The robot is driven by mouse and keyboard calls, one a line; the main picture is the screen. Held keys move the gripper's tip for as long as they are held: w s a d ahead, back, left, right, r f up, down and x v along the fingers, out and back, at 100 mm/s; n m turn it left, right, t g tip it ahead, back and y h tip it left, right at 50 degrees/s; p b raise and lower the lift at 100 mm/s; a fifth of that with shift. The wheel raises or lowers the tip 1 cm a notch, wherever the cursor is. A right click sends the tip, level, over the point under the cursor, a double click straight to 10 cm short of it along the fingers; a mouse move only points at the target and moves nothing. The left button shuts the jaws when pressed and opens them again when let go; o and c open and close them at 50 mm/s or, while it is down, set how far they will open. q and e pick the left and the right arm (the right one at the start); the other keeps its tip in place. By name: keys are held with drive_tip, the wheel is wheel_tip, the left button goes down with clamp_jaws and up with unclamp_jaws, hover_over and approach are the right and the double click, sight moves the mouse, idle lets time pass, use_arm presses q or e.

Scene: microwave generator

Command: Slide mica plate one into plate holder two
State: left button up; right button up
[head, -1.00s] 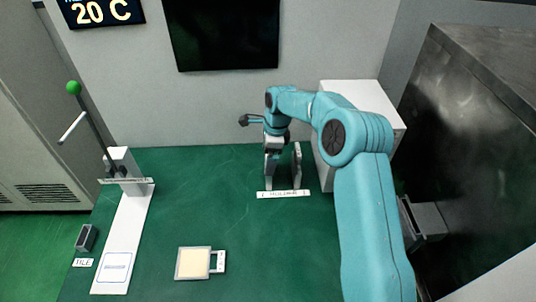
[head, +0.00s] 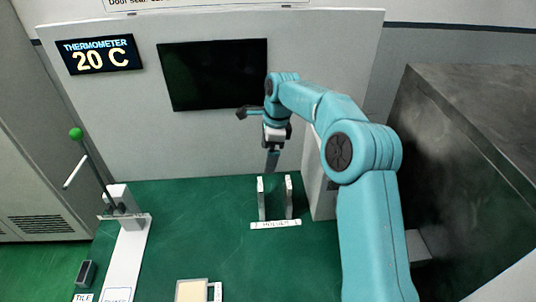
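A flat cream plate (head: 191,292) with a pale rim and a small white tag on its right side lies at the bottom edge of the head view, partly cut off. It may be a mica plate; its tag is too small to read. The plate holder (head: 261,200) shows as two upright pale pieces with a gap, behind a white label strip (head: 276,224) that seems to read "HOLDER". My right gripper (head: 272,165) points down just above and behind the gap. Its fingers are seen edge-on, so their opening and any held plate cannot be told. My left gripper is out of view.
A white box (head: 322,185) stands right of the holder, partly behind my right arm. A lever with a green knob (head: 76,134) stands on a white rail (head: 130,250) at left. A small dark block (head: 86,273) lies beside it. The green table (head: 190,220) is clear between rail and holder.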

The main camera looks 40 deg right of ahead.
drive_tip(key=shift+w, duration=0.1)
drive_tip(key=c, duration=0.7)
drive_tip(key=shift+n, duration=0.5)
drive_tip(key=c, duration=0.5)
drive_tip(key=shift+w+d+f+n, duration=0.1)
drive_tip(key=shift+w+d+n, duration=0.15)
drive_tip(key=shift+n, duration=0.55)
drive_tip(key=c, duration=0.5)
drive_tip(key=n, duration=0.2)
drive_tip(key=f+n+h, duration=0.1)
drive_tip(key=f+n, duration=0.1)
drive_tip(key=n, duration=0.1)
drive_tip(key=shift+d+n+t, duration=0.3)
clamp_jaws()
drive_tip(key=n+t+h+b, duration=0.2)
drive_tip(key=n+b, duration=0.2)
drive_tip(key=n, duration=0.7)
approach(260, 183)
drive_tip(key=shift+w+d+f, duration=0.1)
drive_tip(key=shift+f, duration=0.3)
drive_tip(key=shift+w, duration=0.15)
drive_tip(key=b+x, duration=0.1)
drive_tip(key=x, duration=0.3)
drive_tip(key=shift+f, duration=0.25)
drive_tip(key=shift+w+f+b, duration=0.15)
drive_tip(key=shift+f+b, duration=0.15)
drive_tip(key=shift+f, duration=0.35)
drive_tip(key=shift+r, duration=0.1)
